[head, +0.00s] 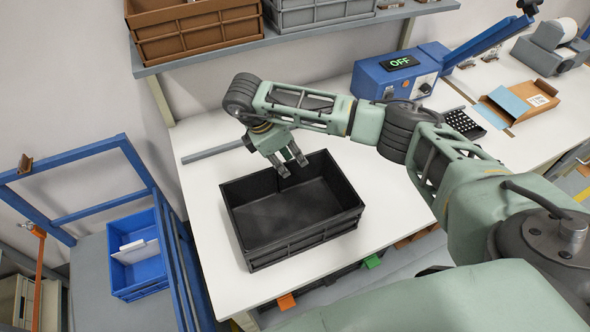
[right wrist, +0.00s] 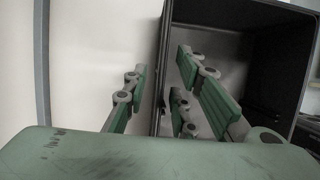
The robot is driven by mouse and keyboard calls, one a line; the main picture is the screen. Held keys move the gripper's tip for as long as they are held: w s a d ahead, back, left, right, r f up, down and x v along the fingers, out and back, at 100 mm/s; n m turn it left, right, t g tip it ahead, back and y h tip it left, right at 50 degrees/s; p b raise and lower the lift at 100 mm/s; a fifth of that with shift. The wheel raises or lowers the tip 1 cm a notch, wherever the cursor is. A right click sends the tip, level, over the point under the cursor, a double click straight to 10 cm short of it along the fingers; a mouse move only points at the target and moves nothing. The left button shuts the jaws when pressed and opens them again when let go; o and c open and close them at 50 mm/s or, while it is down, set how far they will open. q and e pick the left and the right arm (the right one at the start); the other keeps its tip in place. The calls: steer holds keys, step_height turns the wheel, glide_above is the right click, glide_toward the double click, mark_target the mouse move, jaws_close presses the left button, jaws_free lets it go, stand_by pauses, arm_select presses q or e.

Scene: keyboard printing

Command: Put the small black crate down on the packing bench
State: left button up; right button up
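The small black crate (head: 305,232) is empty and appears to rest upright on the white packing bench (head: 215,235), towards its front left. My right gripper (head: 292,166) is at the crate's far rim. Its fingers are apart. In the right wrist view, the crate (right wrist: 240,32) shows with my right gripper (right wrist: 160,105) across its rim, one side of the fingers outside the wall and the other over the inside. There is a visible gap between fingers and wall. My left gripper is not in view.
A shelf (head: 290,35) with brown (head: 195,30) and grey crates hangs behind the bench. A blue machine reading OFF (head: 400,75) and an open cardboard box (head: 520,103) are on the right. A blue bin (head: 135,255) stands left. Bare bench lies left of the crate.

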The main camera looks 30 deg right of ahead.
steer(key=b+v, duration=0.1)
steer(key=v, duration=0.4)
steer(key=shift+r, duration=0.1)
stand_by(0.3)
